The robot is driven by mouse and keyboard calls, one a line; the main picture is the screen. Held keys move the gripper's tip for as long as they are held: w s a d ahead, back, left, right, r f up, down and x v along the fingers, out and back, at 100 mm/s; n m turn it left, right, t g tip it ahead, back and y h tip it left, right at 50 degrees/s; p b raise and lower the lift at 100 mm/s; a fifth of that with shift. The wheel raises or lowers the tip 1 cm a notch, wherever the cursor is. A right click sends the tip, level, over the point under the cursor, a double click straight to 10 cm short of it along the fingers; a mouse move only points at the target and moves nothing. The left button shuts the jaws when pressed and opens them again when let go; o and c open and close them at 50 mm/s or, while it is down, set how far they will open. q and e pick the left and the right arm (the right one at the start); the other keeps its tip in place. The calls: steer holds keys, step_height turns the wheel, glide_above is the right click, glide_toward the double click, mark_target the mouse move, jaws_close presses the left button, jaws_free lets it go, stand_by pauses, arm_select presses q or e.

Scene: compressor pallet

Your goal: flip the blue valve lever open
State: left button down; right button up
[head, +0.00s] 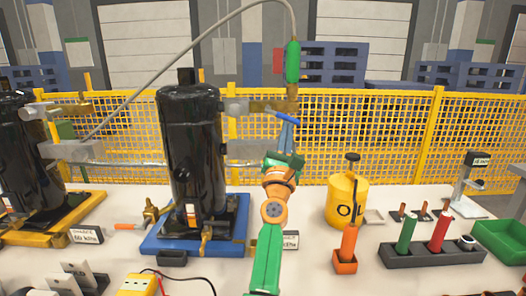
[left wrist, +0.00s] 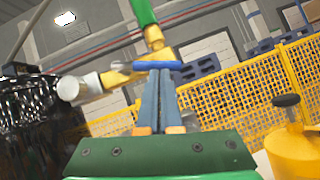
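The blue valve lever (head: 285,117) sits on a brass valve (head: 262,106) at the upper right of the black compressor (head: 192,150). In the left wrist view the lever (left wrist: 157,65) lies crosswise at my fingertips. A green-sleeved hose (head: 292,62) rises above the valve. My left gripper (head: 287,122) points up at the lever from below. Its fingers (left wrist: 157,72) are side by side with almost no gap, and their tips are at the lever; I cannot tell whether they touch it. My right gripper is out of view.
The compressor stands on a blue pallet (head: 165,243). A yellow oil can (head: 346,203) stands to the right of my arm. A dark tool rack (head: 430,256) and a green bin (head: 500,240) are farther right. A yellow mesh fence (head: 390,135) runs behind the table.

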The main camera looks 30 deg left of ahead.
arm_select(q)
steer(key=shift+w+d+r+n+g+y+b, duration=0.25)
steer(key=shift+r+n+y+b, duration=0.2)
steer(key=shift+n+y+b, duration=0.5)
steer(key=shift+w+d+r+n+g+y+b, duration=0.15)
steer(key=shift+r+n+g+y+b, duration=0.4)
steer(key=shift+n, duration=0.7)
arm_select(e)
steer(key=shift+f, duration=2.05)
arm_select(q)
steer(key=shift+s+f, duration=0.1)
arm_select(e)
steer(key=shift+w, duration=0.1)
